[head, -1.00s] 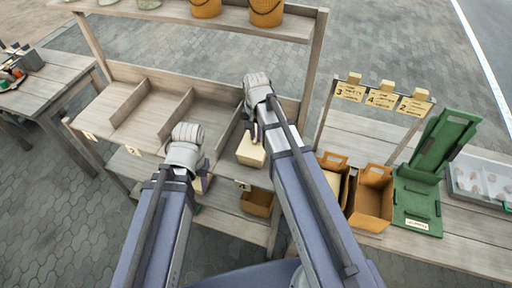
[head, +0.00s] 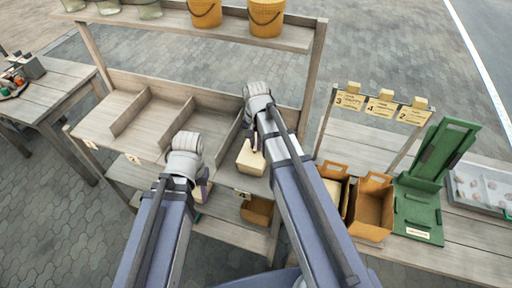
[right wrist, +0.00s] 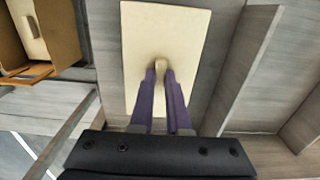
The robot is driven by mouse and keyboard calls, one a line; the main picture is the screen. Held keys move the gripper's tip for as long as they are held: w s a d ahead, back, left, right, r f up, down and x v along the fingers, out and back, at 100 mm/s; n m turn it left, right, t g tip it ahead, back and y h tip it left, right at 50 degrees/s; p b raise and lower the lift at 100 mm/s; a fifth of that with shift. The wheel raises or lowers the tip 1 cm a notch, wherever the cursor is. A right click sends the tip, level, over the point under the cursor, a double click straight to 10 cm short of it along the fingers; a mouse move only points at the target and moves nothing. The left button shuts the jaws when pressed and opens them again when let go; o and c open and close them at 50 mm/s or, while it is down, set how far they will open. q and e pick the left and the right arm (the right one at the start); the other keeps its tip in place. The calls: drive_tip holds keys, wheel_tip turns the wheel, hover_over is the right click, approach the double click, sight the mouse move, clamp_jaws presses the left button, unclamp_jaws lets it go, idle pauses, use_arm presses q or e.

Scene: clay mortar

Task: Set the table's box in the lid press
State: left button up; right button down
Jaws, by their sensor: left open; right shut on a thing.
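A cream box with a small knob on top (head: 250,158) is in a bay of the wooden shelf, in the middle of the head view. My right gripper (head: 257,143) is shut on its knob. In the right wrist view the purple fingers (right wrist: 164,85) pinch the knob of the cream box (right wrist: 165,30). I cannot tell whether the box still touches the shelf. The green lid press (head: 418,205) stands at the right on a bench, its hinged upper part raised. My left gripper (head: 203,188) is open and empty in front of the shelf.
Open brown cartons (head: 372,208) stand between the shelf and the press. A sign rack (head: 382,106) with numbered cards rises behind them. A tray (head: 482,185) lies right of the press. Low dividers (head: 181,125) split the shelf. Yellow buckets (head: 266,16) stand above.

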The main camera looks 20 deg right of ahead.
wheel_tip(320, 180, up, 10)
drive_tip(key=p, duration=0.9)
drive_tip(key=shift+p, duration=0.35)
drive_tip(key=shift+s+f, duration=0.1)
